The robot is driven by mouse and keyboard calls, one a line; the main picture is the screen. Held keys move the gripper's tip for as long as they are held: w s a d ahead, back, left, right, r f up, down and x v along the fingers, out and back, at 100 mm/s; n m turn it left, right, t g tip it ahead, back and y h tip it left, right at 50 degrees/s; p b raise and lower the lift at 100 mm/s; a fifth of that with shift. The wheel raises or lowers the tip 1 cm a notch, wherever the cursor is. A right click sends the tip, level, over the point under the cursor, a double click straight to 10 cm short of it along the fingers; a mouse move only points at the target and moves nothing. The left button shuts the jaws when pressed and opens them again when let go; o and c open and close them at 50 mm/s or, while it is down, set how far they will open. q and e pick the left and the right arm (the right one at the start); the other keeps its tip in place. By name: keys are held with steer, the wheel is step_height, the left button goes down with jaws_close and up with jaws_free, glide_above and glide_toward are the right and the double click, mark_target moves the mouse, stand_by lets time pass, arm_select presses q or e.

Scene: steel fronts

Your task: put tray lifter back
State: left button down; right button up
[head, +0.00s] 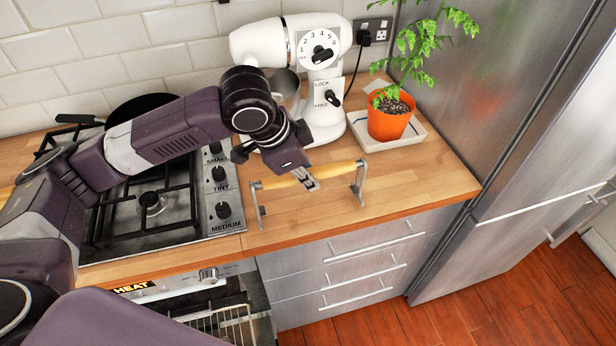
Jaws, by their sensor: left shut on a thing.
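The tray lifter (333,168) has a pale wooden bar between two grey metal end brackets. It is over the wooden countertop, to the right of the hob. My left gripper (309,183) reaches in from the left and is shut on the lifter's bar near its middle. The bar is about level, with the brackets hanging down at or close to the counter surface; I cannot tell whether they touch it. My right gripper is not in view.
A white stand mixer (322,100) stands behind the lifter. An orange plant pot (389,121) sits on a white tray (417,136) to the right. The gas hob (150,204) is left, with a dark pan (141,106). Below, the oven (215,300) shows a wire rack. Bare counter (420,185) lies right of the lifter.

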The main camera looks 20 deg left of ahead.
arm_select(q)
steer(key=shift+f, duration=0.7)
steer(key=shift+f, duration=0.15)
steer(key=c, duration=1.7)
jaws_free()
steer(key=v, duration=1.2)
